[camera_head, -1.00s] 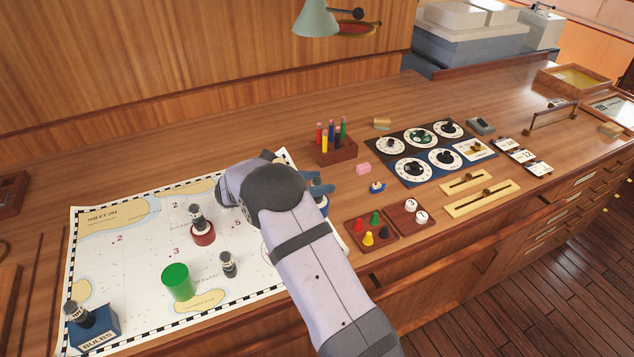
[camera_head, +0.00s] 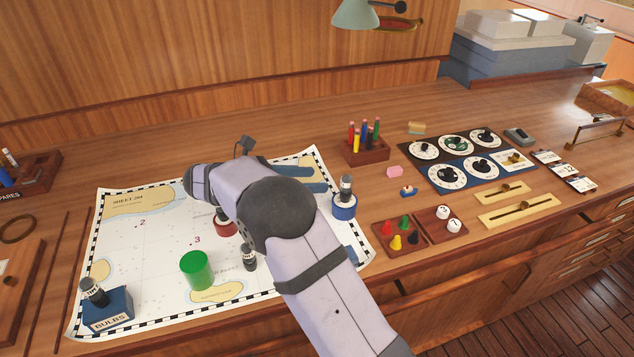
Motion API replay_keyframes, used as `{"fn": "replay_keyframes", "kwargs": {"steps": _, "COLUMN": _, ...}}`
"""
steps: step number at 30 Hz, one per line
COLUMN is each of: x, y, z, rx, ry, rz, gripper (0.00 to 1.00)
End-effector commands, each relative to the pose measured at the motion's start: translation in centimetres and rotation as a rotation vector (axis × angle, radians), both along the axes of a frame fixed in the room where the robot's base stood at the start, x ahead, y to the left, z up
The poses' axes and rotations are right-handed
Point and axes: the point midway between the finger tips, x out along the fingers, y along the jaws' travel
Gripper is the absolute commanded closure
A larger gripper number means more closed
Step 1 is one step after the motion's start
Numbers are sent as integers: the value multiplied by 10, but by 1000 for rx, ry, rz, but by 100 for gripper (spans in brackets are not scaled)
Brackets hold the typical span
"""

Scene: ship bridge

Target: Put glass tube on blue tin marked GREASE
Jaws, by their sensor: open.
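A round blue tin (camera_head: 344,208) stands at the chart's right edge; no lettering is legible on it. A small glass tube (camera_head: 346,186) with dark ends stands upright on its top. My gripper (camera_head: 322,177) is open, its two blue fingers pointing right, just left of this tube and apart from it. Another tube (camera_head: 249,258) stands on the chart beside my arm. A red tin (camera_head: 226,229) is partly hidden by my arm, with a tube on it mostly covered. A tube (camera_head: 93,292) leans on the blue box marked BULBS (camera_head: 110,314).
A green cylinder (camera_head: 196,270) stands on the chart (camera_head: 150,265). To the right are a pen rack (camera_head: 366,151), a pink block (camera_head: 395,172), a tray of coloured pegs (camera_head: 400,238) and dial panels (camera_head: 470,160). Bare wood lies behind the chart.

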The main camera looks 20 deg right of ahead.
Motion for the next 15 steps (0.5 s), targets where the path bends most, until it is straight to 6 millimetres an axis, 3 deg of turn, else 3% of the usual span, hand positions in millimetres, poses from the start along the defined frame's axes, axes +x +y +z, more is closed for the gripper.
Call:
{"fn": "replay_keyframes", "kwargs": {"steps": 9, "x": -5, "y": -2, "z": -1, "rx": 25, "ry": -9, "rz": -14, "gripper": 56}}
{"fn": "replay_keyframes", "kwargs": {"steps": 13, "x": -25, "y": -12, "z": -13, "rx": 120, "ry": -39, "rz": -73, "gripper": 56}}
{"fn": "replay_keyframes", "kwargs": {"steps": 15, "x": -44, "y": -18, "z": -23, "rx": 208, "ry": -75, "rz": -134, "gripper": 56}}
